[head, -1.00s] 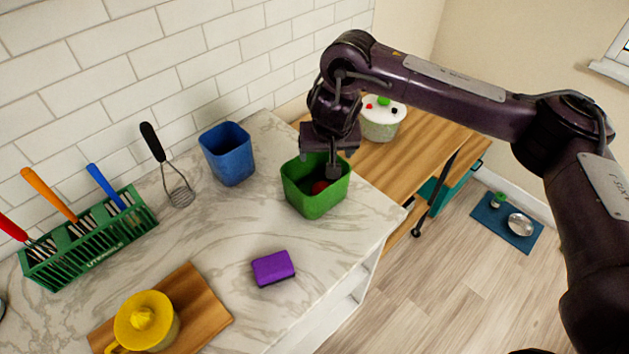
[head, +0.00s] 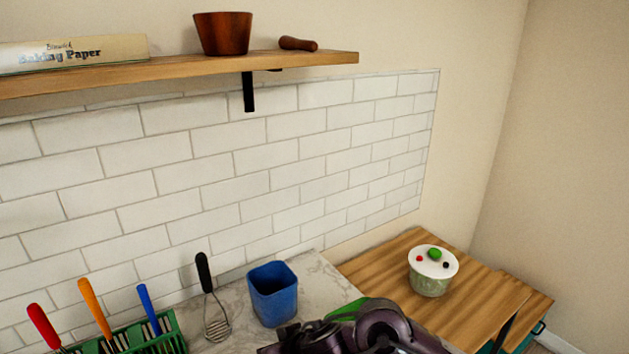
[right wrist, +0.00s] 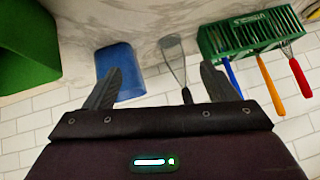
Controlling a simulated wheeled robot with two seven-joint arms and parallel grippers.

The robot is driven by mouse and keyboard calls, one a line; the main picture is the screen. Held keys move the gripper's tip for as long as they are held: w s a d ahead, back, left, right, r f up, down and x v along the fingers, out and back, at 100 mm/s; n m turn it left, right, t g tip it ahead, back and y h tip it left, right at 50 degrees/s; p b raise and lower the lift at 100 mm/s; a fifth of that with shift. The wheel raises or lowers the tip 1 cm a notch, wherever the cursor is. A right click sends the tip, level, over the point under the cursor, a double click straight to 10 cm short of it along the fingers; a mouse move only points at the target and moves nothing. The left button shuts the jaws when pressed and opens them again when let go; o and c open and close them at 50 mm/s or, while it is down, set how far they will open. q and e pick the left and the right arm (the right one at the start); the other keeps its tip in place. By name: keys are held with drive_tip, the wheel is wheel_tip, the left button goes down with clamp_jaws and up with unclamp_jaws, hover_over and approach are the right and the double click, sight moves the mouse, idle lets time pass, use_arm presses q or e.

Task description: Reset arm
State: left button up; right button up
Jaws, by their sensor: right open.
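My right arm shows at the bottom edge of the head view, with its fingers cut off or hidden there. In the right wrist view my right gripper (right wrist: 160,85) has its two fingers spread wide with nothing between them. The green container (right wrist: 25,50) is at the upper left of that view, apart from the fingers. In the head view only a sliver of the green container (head: 348,310) shows behind my arm. The inside of the container is hidden. My left gripper is in neither view.
A blue cup (head: 273,295), a whisk-like masher (head: 216,318) and a green utensil rack (head: 158,340) stand along the tiled wall. A wooden shelf (head: 200,74) hangs above. A white-lidded pot (head: 432,275) stands on the wooden top (head: 400,255) at right.

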drive_tip(key=s+d+f+m+g+h, duration=0.1)
drive_tip(key=s+d+f+h, duration=0.1)
drive_tip(key=s+d, duration=0.55)
drive_tip(key=s+d+f+m+g+h, duration=0.15)
drive_tip(key=s+d, duration=0.25)
drive_tip(key=d, duration=0.6)
drive_tip(key=s+d+f+m+h, duration=0.1)
drive_tip(key=s+d+f+h, duration=0.15)
drive_tip(key=s+d, duration=0.5)
wheel_tip(320, 180, down, 35)
drive_tip(key=d+g+b, duration=0.1)
drive_tip(key=b, duration=0.3)
drive_tip(key=s+d+f+b, duration=0.2)
drive_tip(key=s+f, duration=0.7)
drive_tip(key=f, duration=0.1)
drive_tip(key=s+d+f+g+b, duration=0.1)
drive_tip(key=s+d+f, duration=0.1)
drive_tip(key=s+f, duration=0.8)
drive_tip(key=shift+s+f+b, duration=0.3)
drive_tip(key=shift+f+b, duration=0.1)
drive_tip(key=shift+f, duration=0.4)
